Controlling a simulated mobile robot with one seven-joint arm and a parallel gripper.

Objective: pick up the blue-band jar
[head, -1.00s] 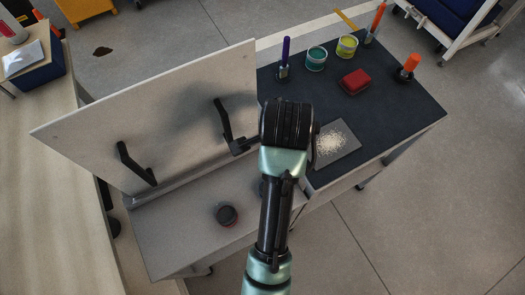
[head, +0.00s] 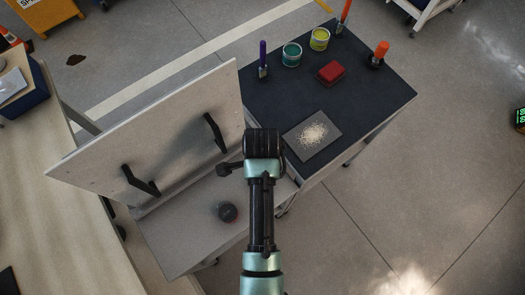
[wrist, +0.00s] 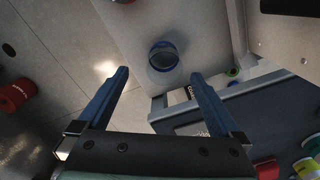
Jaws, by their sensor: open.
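The blue-band jar (wrist: 162,56) stands on a pale grey surface in the wrist view, upper middle. It has a blue rim and a dark top. My gripper (wrist: 158,75) is open; its two blue fingers are apart, and the jar appears beyond them, between their tips in the picture. Nothing is held. In the head view my gripper (head: 228,169) is over the edge where the grey bench (head: 180,240) meets the dark table. I cannot make out the blue-band jar there; my arm may hide it.
A dark jar with a reddish tint (head: 228,212) stands on the grey bench. An upright panel (head: 150,140) with black brackets borders the bench.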

